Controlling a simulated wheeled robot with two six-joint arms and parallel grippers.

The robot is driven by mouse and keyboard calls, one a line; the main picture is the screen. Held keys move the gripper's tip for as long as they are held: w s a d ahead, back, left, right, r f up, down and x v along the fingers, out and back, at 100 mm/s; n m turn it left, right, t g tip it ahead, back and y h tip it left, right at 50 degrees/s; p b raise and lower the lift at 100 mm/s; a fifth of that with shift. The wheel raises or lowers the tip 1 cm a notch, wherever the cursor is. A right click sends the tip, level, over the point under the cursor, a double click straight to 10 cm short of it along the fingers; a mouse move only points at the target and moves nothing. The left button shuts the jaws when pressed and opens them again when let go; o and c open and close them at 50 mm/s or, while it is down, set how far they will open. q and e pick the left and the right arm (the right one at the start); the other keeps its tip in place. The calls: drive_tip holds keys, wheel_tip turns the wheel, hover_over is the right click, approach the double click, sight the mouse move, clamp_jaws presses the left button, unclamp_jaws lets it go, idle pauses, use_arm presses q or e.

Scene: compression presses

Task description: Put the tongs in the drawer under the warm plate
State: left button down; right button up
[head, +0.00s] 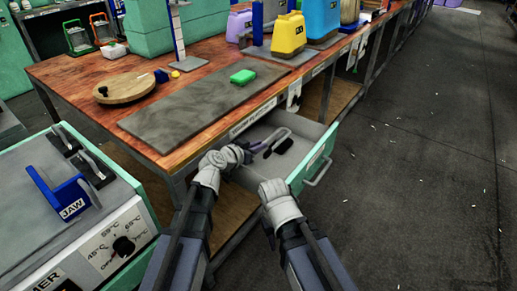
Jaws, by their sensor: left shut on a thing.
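The drawer (238,177) under the wooden bench is pulled open, with its green-edged front and bar handle (321,172) to the right. My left gripper (258,148) is over the open drawer, shut on the tongs (277,138), which show as a pale bent strip with dark parts. The tongs are over the drawer interior; whether they touch its floor I cannot tell. My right gripper (277,188) is near the drawer's front edge, below the left one in the picture; its fingers are hidden behind its wrist.
A grey plate (190,112) with a green block (243,76) lies on the bench (75,80), beside a round wooden board (124,90). A heater box (112,238) with a dial and a blue JAW holder stands at left. Dark floor (420,170) is clear at right.

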use_arm(q)
drive_tip(key=shift+f+b, duration=0.5)
drive_tip(key=shift+b, duration=0.05)
drive_tip(key=shift+f, duration=0.1)
drive_tip(key=c, duration=0.9)
unclamp_jaws()
drive_tip(key=shift+r, duration=0.2)
